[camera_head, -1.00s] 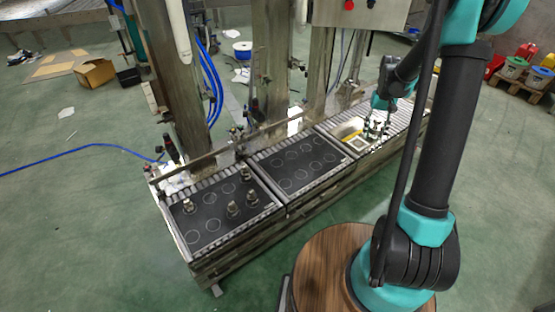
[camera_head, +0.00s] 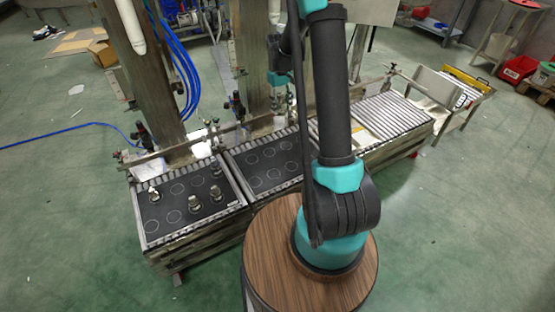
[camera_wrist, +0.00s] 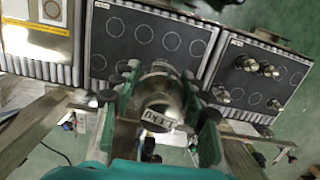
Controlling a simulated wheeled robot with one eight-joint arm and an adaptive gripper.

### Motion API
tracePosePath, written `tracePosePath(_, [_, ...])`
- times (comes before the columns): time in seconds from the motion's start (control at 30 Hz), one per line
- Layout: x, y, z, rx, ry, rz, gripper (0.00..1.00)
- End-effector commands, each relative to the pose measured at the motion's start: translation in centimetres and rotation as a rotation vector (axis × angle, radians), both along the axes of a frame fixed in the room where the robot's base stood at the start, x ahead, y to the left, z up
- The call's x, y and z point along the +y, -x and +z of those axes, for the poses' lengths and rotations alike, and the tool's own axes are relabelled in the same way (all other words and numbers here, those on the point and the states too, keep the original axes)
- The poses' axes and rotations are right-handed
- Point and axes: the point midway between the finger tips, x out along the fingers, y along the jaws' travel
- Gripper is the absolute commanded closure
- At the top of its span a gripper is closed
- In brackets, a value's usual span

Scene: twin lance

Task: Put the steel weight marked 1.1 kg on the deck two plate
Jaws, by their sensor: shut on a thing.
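My gripper (camera_wrist: 160,78) is shut on a steel weight (camera_wrist: 158,112) in the wrist view. Its label appears upside down and seems to read 1.1 kg. In the head view my gripper (camera_head: 281,100) is raised near the back of the middle black plate (camera_head: 240,172), partly hidden by my arm. The held weight is not clear there. The middle plate, also in the wrist view (camera_wrist: 112,58), has drawn circles and no weights visible on it. The left black plate (camera_head: 165,238) has drawn circles and several standing steel weights. I cannot read the plates' small labels.
A pale plate (camera_wrist: 52,38) with a ring lies beyond the middle plate, beside bare rollers (camera_head: 390,118). A rail (camera_head: 190,152) and steel posts (camera_head: 248,60) stand along the back of the conveyor. Weights (camera_head: 194,203) stand on the left plate.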

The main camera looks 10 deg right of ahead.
Motion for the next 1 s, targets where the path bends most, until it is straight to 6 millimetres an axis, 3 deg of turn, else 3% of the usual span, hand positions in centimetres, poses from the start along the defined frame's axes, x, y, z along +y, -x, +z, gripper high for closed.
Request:
tracePosePath(0.5, [1.4, -6.4, -6.7, 0.000, 0.000, 0.844, 1.00])
tracePosePath(1.0, [2.8, -10.9, -13.0, -0.001, 0.000, 1.588, 1.00])
